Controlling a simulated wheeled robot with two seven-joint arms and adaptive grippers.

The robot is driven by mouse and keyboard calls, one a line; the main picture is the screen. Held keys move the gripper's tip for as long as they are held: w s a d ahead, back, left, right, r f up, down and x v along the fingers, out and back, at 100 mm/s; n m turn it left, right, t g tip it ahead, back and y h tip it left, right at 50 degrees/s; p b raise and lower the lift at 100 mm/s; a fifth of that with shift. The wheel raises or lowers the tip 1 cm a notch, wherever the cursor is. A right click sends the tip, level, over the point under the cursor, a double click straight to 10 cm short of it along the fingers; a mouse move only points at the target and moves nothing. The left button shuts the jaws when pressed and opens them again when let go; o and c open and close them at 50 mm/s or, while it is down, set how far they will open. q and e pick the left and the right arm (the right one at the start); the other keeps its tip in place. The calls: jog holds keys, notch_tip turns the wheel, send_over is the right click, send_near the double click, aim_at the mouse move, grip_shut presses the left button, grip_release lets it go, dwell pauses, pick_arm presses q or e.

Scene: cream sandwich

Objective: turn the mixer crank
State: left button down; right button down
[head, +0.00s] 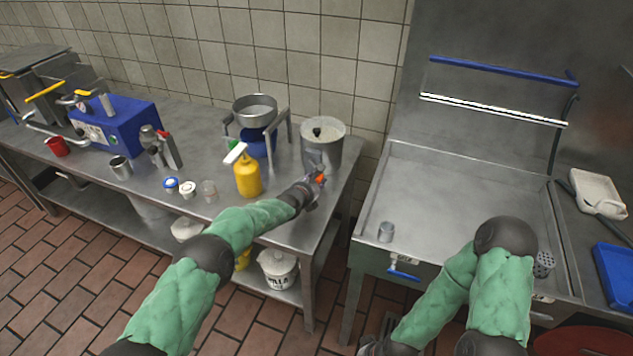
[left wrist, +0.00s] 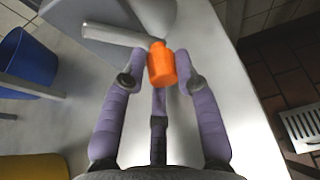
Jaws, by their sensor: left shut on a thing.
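The mixer (head: 322,155) is a grey metal drum at the right end of the left steel table. Its crank has a grey rod (left wrist: 118,34) and an orange handle (head: 320,178). In the left wrist view the orange handle (left wrist: 161,66) sits between the purple fingers of my left gripper (left wrist: 163,82). My left gripper (head: 312,187) is shut on the handle, at the front of the drum. My right gripper (head: 380,342) is low at the bottom edge, in front of the sink unit, mostly hidden by my arm and the frame edge.
A yellow bottle (head: 248,177) stands left of my left gripper. A sieve on a stand (head: 255,110) with a blue bowl is behind it. Small jars (head: 188,190) and a blue machine (head: 118,128) are farther left.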

pick_arm(q)
jog(key=shift+s+d+f, duration=0.15)
jog(key=shift+f, duration=0.15)
jog(key=c, duration=1)
grip_release()
jog(key=shift+r, duration=0.1)
jog(key=shift+r, duration=0.1)
jog(key=shift+s+a+r, duration=0.25)
jog(key=shift+s+a, duration=0.05)
jog(key=shift+v, duration=5.45)
jog(key=shift+s+d+f, duration=0.1)
